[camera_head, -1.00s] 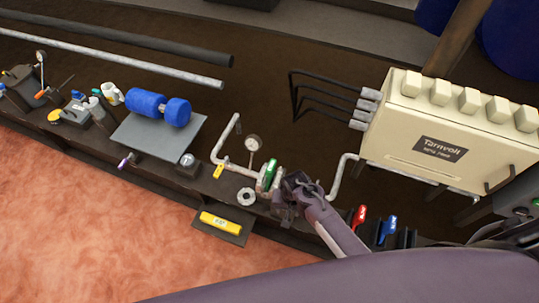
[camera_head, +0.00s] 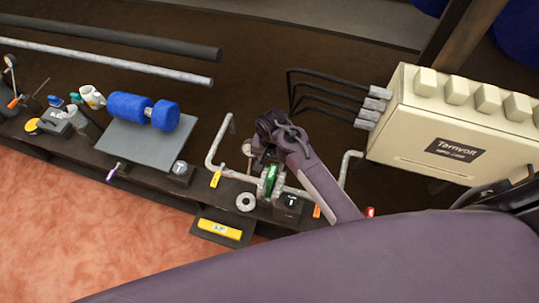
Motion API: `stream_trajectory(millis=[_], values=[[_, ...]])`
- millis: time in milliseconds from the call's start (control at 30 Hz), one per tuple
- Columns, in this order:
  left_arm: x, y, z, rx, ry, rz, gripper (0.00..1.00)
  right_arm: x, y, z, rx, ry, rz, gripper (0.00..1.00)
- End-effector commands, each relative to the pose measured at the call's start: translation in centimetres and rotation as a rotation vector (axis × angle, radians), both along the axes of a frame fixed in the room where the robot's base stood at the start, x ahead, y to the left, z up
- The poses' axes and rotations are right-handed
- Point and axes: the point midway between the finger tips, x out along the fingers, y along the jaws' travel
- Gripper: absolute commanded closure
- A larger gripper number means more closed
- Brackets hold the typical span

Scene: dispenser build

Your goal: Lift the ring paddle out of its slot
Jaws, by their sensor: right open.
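A green upright disc-like piece (camera_head: 271,181) sits between the pale flanges of the bench pipe. It may be the ring paddle in its slot, but I cannot tell for sure. A grey ring (camera_head: 246,202) lies flat on the bench just left of it. My right gripper (camera_head: 268,124) is open, above and behind the green piece, in front of the pressure gauge, and seems to hold nothing. Its arm comes in from the lower right and covers part of the pipe and bench. My left gripper is not in view.
A yellow bar (camera_head: 219,228) lies on a front tray. Blue cylinders (camera_head: 144,109) rest on a grey plate (camera_head: 130,148). The cream Tarnvolt box (camera_head: 420,135) stands at right with black cables.

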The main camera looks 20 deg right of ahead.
Motion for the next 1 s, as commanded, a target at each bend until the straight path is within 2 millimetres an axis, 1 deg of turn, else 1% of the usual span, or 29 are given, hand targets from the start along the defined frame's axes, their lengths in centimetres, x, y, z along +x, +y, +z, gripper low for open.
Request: stream_trajectory(millis=[33, 100, 267, 400, 533, 800, 867, 1000], values=[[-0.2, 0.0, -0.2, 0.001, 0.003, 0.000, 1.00, -0.1, -0.1, -0.9, -0.002, 0.004, 0.001, 0.53], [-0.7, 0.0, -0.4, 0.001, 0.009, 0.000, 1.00, -0.1, -0.1, -2.0, -0.002, 0.005, 0.000, 0.53], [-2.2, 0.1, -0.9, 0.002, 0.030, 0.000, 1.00, -0.1, -0.1, -4.5, -0.002, 0.003, 0.002, 0.53], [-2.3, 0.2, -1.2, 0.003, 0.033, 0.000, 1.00, -0.1, -0.1, -6.0, -0.001, 0.002, 0.001, 0.53], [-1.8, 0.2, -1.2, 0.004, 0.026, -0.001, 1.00, -0.1, -0.1, -6.7, 0.000, 0.001, 0.000, 0.53], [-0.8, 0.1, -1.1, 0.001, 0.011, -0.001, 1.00, -0.1, -0.1, -6.8, 0.000, 0.001, 0.000, 0.53], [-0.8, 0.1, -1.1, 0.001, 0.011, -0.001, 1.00, -0.1, -0.1, -6.8, 0.000, 0.001, 0.000, 0.59], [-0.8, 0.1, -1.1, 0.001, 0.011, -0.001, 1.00, -0.1, -0.1, -6.8, 0.001, 0.001, 0.001, 0.78]])
